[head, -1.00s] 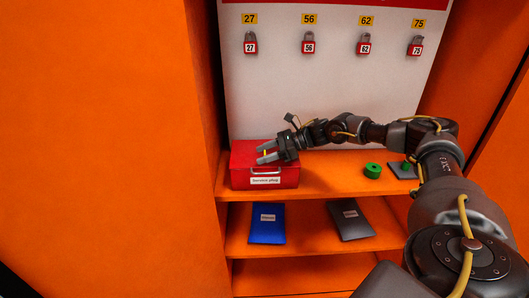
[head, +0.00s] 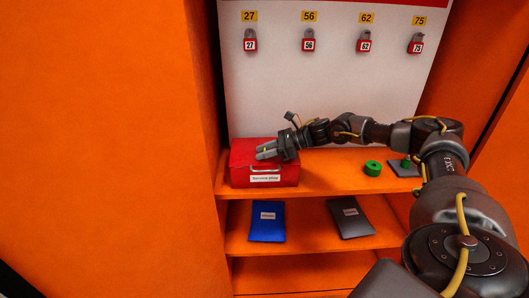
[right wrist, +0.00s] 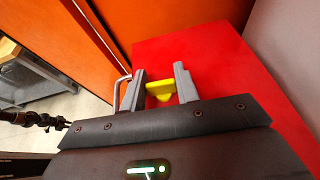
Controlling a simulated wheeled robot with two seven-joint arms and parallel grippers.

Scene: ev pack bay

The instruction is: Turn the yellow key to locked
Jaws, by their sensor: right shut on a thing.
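The yellow key (right wrist: 160,90) is on the top of the red box (right wrist: 215,65), between the two fingers of my right gripper (right wrist: 162,85) in the right wrist view. In the head view my right gripper (head: 265,151) is just above the lid of the red box (head: 240,157), and the fingers mostly hide the key. The box has a metal handle and a white label on its front. I cannot read the key's lock marking. My left gripper is not in view.
The box stands on an orange shelf (head: 325,185). A green ring (head: 373,168) and a dark plate (head: 402,168) lie to the right. Several red padlocks hang on the white board (head: 290,90) behind. A blue folder (head: 267,222) and a grey one (head: 350,217) lie below.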

